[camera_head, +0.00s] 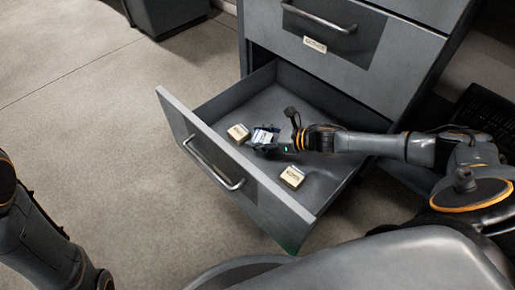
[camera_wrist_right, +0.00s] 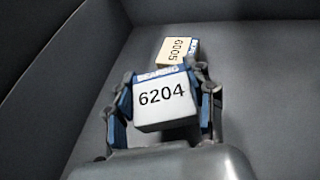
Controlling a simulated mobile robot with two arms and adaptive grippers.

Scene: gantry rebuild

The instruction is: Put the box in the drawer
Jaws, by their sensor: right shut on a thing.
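The box (camera_wrist_right: 165,103), white with a blue "BEARING" band and the number 6204, sits between the fingers of my right gripper (camera_wrist_right: 163,105). In the head view my right gripper (camera_head: 266,141) is shut on this box (camera_head: 262,136) inside the open drawer (camera_head: 262,103). Whether the box touches the drawer floor I cannot tell. My left arm shows at the lower left of the head view, but its gripper is not visible.
A beige box (camera_head: 238,132), marked 6005 in the wrist view (camera_wrist_right: 178,50), lies near the drawer front beside the held box. Another beige box (camera_head: 292,177) lies nearer the drawer's right wall. A closed drawer (camera_head: 330,42) is above. Bare drawer floor shows toward the back.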

